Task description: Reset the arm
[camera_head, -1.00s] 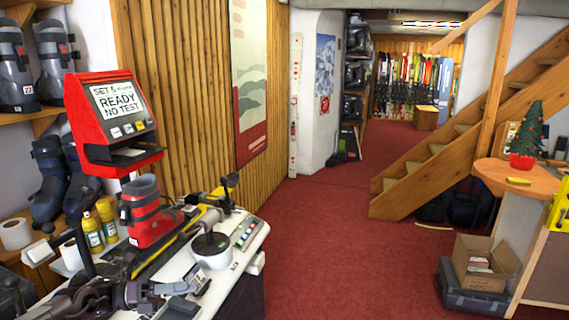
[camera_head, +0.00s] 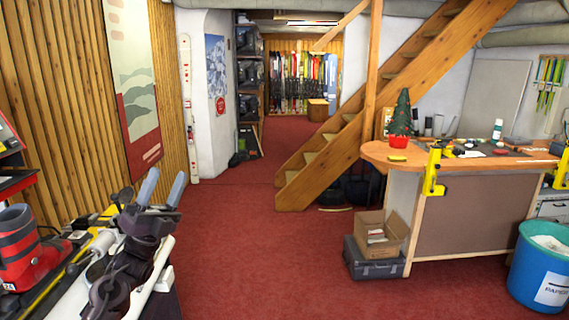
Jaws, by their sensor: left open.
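My left gripper (camera_head: 166,178) stands at the lower left of the head view, its two blue-grey fingers pointing up and spread apart with nothing between them. Its dark arm comes up from the bottom edge, in front of the test bench (camera_head: 62,300), and hides part of it. A red ski boot (camera_head: 18,255) stands on the bench, left of the gripper and apart from it. My right gripper is not in view.
Open red carpet (camera_head: 270,250) lies right of the bench. A wooden counter (camera_head: 375,152) with yellow clamps, a cardboard box (camera_head: 385,228) on a dark case, and a blue bin (camera_head: 535,280) stand to the right. A wooden staircase (camera_head: 345,140) rises behind.

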